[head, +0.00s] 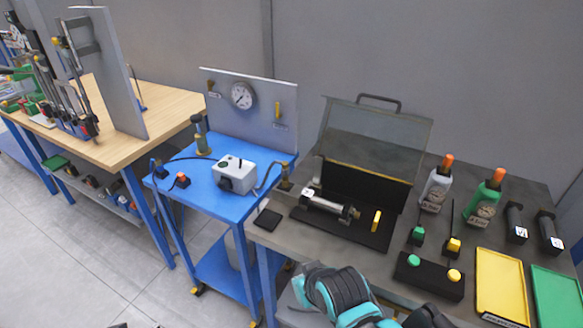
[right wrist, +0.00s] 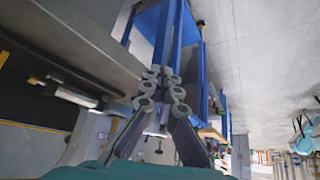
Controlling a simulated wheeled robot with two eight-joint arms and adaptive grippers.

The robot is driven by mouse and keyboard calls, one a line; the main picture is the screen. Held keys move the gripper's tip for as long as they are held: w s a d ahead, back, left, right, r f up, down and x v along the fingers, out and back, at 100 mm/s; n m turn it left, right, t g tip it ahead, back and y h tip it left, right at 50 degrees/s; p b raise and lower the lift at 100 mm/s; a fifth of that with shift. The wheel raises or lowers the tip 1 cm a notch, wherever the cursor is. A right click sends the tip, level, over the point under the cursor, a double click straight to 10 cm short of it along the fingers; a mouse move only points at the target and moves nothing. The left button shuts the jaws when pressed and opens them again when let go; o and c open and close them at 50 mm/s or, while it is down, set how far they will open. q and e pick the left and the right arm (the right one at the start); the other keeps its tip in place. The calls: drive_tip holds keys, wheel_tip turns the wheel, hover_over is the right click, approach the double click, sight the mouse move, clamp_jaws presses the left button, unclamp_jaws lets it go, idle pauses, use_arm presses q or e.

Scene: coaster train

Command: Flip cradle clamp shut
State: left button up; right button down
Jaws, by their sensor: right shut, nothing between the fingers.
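A metal cylinder (head: 327,206) lies in a dark cradle on a black base plate (head: 362,236), under a raised clear lid (head: 375,140). A yellow lever (head: 376,219), which looks like the clamp handle, stands upright at the cylinder's right end. I cannot tell how the clamp itself sits. The cylinder also shows at the left of the right wrist view (right wrist: 75,95). My right gripper (right wrist: 163,75) has its grey fingers together with nothing between them, off to the side of the cradle and apart from it. My left gripper is not in view.
On the grey bench stand two bottles with orange caps (head: 437,183), a black button box (head: 428,276), a yellow tray (head: 501,285) and a green tray (head: 556,296). A blue cart (head: 215,205) with a gauge panel stands to the left. My teal arm is at the bench's front edge.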

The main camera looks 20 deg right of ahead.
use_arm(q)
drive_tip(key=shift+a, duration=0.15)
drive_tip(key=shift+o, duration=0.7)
use_arm(e)
drive_tip(key=w+d+r+m+t+y+p, duration=0.1)
drive_tip(key=w+d+r+m+y+p, duration=0.25)
drive_tip(key=w, duration=0.55)
drive_tip(key=w+d+r+m+t+y+p, duration=0.1)
drive_tip(key=w+d+r+m+y+p, duration=0.15)
drive_tip(key=w+d+m, duration=0.4)
drive_tip(key=w+d+m+t+p, duration=0.1)
drive_tip(key=d+t, duration=0.1)
drive_tip(key=d, duration=0.3)
drive_tip(key=w+d+m+t+p, duration=0.1)
drive_tip(key=d+m+t+p, duration=0.1)
drive_tip(key=d, duration=0.3)
drive_tip(key=w+d+m+t+p, duration=0.1)
drive_tip(key=d+t, duration=0.2)
drive_tip(key=d, duration=0.2)
drive_tip(key=shift+w+d+r+m+y+p, duration=0.15)
drive_tip(key=shift+d+r+m+y+p, duration=0.05)
drive_tip(key=shift+d+m+y+p, duration=0.1)
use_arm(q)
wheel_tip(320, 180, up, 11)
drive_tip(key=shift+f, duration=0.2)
use_arm(e)
drive_tip(key=shift+a, duration=0.1)
